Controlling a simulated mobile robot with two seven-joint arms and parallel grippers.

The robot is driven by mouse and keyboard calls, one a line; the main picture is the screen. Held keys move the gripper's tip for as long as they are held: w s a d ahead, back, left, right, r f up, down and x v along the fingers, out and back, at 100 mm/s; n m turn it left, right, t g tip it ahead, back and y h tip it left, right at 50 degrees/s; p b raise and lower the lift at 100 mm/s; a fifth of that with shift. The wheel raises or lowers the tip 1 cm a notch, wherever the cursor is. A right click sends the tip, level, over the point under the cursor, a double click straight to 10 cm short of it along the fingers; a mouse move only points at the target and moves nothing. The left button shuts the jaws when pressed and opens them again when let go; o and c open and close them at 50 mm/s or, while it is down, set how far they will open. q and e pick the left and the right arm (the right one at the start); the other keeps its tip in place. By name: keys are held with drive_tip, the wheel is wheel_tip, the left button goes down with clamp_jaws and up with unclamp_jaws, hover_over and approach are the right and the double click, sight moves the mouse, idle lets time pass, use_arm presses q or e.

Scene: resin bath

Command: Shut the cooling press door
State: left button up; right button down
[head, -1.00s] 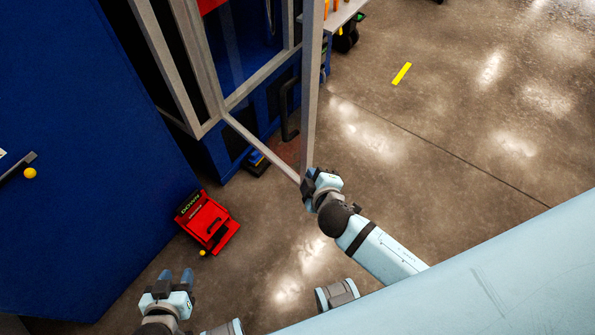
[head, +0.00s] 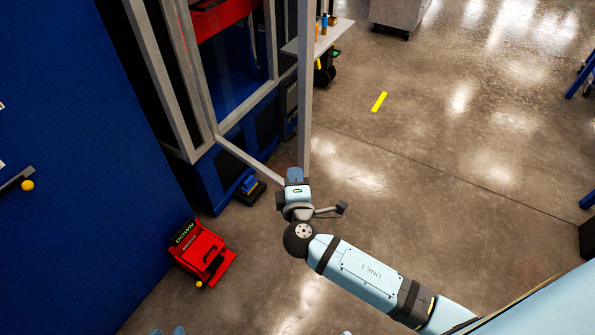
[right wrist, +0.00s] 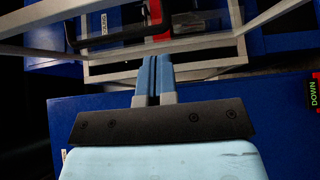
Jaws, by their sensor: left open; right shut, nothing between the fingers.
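The cooling press door is a grey-framed panel (head: 305,85) standing open, swung out from the blue press (head: 208,175) in the head view. Its bottom rail slopes down to a lower corner at the outer post. My right gripper (head: 294,172) is shut and empty, its fingers close to that lower corner; I cannot tell whether they touch. In the right wrist view my right gripper's closed blue fingers (right wrist: 153,75) point at grey frame bars, with a black handle (right wrist: 108,37) beyond. Only the fingertips of my left gripper (head: 167,331) show at the bottom edge, apart and far from the door.
A large blue panel (head: 70,150) fills the left side. A shelf (head: 335,32) stands behind the door post. The concrete floor to the right is mostly clear, with a yellow strip (head: 379,102).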

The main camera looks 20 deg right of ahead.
approach(302, 135)
drive_tip(key=w+a, duration=0.2)
drive_tip(key=w, duration=0.2)
drive_tip(key=w+d+p, duration=0.1)
drive_tip(key=w+d, duration=0.1)
drive_tip(key=d, duration=0.1)
drive_tip(key=shift+w, duration=0.1)
drive_tip(key=shift+w+d, duration=0.2)
drive_tip(key=shift+d, duration=0.15)
drive_tip(key=shift+d, duration=0.1)
